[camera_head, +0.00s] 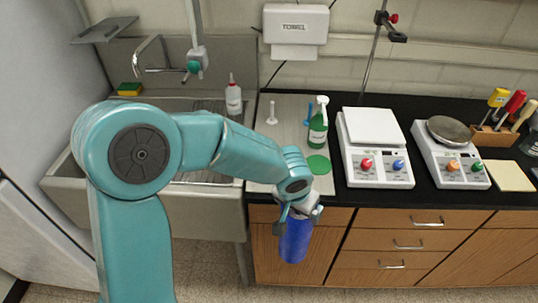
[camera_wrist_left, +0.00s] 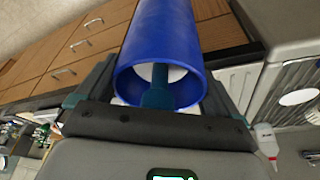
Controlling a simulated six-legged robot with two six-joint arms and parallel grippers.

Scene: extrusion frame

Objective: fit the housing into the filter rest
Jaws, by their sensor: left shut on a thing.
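The housing is a blue open-ended cylinder (camera_head: 296,240). My left gripper (camera_head: 299,209) is shut on its upper end and holds it in the air, slightly tilted, in front of the counter's drawers. In the left wrist view the housing (camera_wrist_left: 160,35) points away from the gripper, its near rim open. A teal piece and something white show inside the rim; I cannot tell what they are. No part is clearly the filter rest; a white post (camera_head: 271,113) and a small blue post (camera_head: 309,114) stand on a pale mat (camera_head: 283,140). My right gripper is not in view.
Two scales (camera_head: 378,170) (camera_head: 452,175) stand to the right. A sink (camera_head: 208,190) with a white bottle (camera_head: 233,98) lies left. The mat's front middle is clear.

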